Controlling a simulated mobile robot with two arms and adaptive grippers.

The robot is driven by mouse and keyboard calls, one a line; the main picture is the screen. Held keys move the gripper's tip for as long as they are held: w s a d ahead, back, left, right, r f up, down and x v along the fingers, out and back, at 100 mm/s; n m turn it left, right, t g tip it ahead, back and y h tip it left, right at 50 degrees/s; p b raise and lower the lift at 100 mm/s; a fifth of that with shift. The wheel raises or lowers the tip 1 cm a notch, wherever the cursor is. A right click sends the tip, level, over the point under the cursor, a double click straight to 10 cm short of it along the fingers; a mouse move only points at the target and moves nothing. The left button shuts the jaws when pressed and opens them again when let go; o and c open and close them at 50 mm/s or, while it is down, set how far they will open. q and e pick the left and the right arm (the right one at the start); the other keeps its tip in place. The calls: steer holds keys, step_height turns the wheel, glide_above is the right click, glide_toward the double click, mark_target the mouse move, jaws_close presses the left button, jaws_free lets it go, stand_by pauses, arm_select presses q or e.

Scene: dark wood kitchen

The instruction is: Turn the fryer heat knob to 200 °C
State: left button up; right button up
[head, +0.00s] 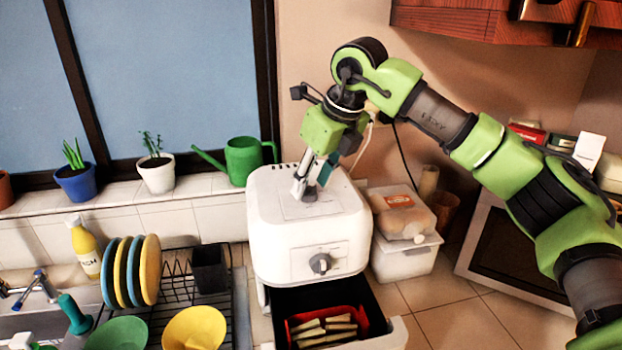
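The white fryer (270,225) stands on the counter in the middle of the head view. A grey round knob (320,264) sits on its front panel, with markings too small to read. A small grey part, perhaps another knob, shows on the fryer's top at the fingertips. My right gripper (309,190) points down at that top part, its fingers at or very close to it. I cannot tell whether they grip it. The front knob is clear of the gripper. My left gripper is not in view.
The fryer drawer (388,337) is pulled out, with pale sticks in its red-edged basket. A lidded box with a bread bag (403,212) stands close on the right. A dish rack (184,287) is at left. A green watering can (245,160) stands behind on the sill.

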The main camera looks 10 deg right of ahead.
steer(key=shift+w+a+f, duration=0.15)
steer(key=shift+w+f, duration=0.05)
steer(key=shift+f, duration=0.45)
steer(key=c, duration=1.1)
steer(key=shift+o, duration=0.2)
